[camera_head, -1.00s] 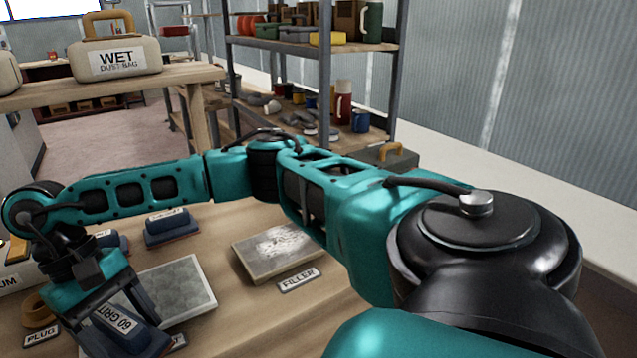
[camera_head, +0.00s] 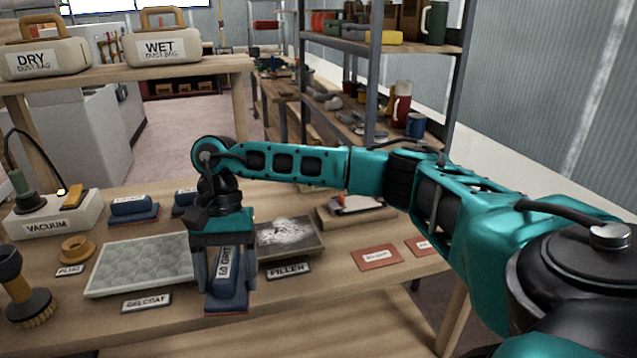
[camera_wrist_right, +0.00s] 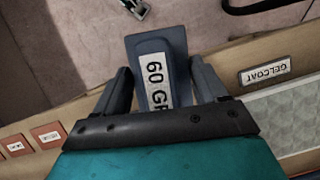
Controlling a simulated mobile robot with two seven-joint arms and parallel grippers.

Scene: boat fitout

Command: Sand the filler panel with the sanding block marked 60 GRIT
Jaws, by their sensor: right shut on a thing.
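The blue sanding block (camera_head: 226,275) with the white label is in my right gripper (camera_head: 223,278). In the right wrist view the block (camera_wrist_right: 156,75) reads 60 GR, with the rest hidden, and sits between both fingers. My right gripper is shut on it, in front of the gap between two panels. The filler panel (camera_head: 305,238), dark with a white patch, lies just right of the gripper, behind the FILLER tag (camera_head: 289,271). Its left part is hidden by the gripper. The block looks apart from it. My left gripper is not in view.
The grey gelcoat panel (camera_head: 135,265) lies to the left, with its tag (camera_head: 146,303) in front. Two other blocks (camera_head: 133,207) stand behind it. A plug ring (camera_head: 77,249), brush (camera_head: 30,305) and vacuum box (camera_head: 55,222) are at left. Red cards (camera_head: 376,257) lie at right.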

